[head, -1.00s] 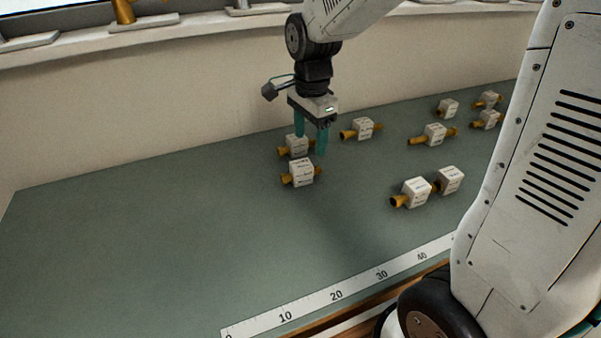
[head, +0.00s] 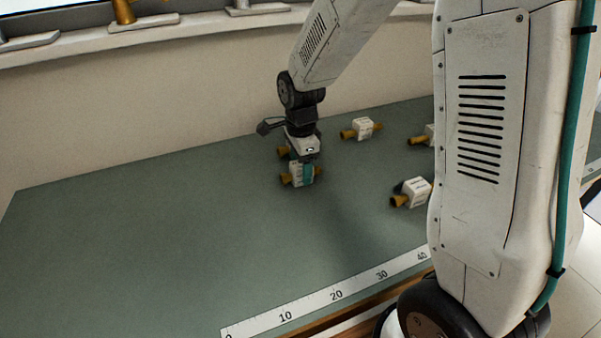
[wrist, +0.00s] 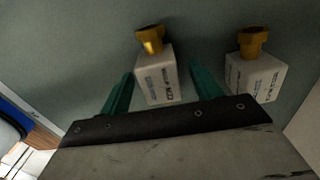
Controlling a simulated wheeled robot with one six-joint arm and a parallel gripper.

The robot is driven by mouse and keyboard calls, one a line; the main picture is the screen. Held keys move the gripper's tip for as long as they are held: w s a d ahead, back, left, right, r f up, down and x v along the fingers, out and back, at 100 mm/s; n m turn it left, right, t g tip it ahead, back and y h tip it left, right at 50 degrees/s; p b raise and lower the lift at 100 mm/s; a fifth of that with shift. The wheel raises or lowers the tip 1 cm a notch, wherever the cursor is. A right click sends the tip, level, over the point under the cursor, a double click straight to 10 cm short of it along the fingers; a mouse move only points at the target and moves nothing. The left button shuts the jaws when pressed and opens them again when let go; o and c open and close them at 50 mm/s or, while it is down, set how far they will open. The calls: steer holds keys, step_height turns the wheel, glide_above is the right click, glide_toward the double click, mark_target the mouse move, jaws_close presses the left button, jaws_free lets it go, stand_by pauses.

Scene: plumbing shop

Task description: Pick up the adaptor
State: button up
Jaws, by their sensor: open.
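An adaptor with a white labelled block and a brass end (head: 296,174) sits on the green bench top under my gripper (head: 306,174). In the wrist view its white block (wrist: 157,80) lies between the two green fingers of my gripper (wrist: 160,92), with its brass end pointing away. The fingers are apart, and a gap shows between them and the block. A second adaptor (wrist: 255,75) is just right of the right finger in the wrist view. In the head view that second one (head: 283,152) is mostly hidden behind my gripper.
More adaptors stand to the right: one at the back (head: 363,128), one near the middle (head: 416,192) and one partly behind my arm (head: 424,137). A ruler strip (head: 335,295) runs along the front edge. The left of the bench top (head: 130,240) is clear.

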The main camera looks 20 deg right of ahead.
steer(key=shift+c, duration=0.3)
steer(key=c, duration=1.1)
steer(key=shift+r, duration=0.1)
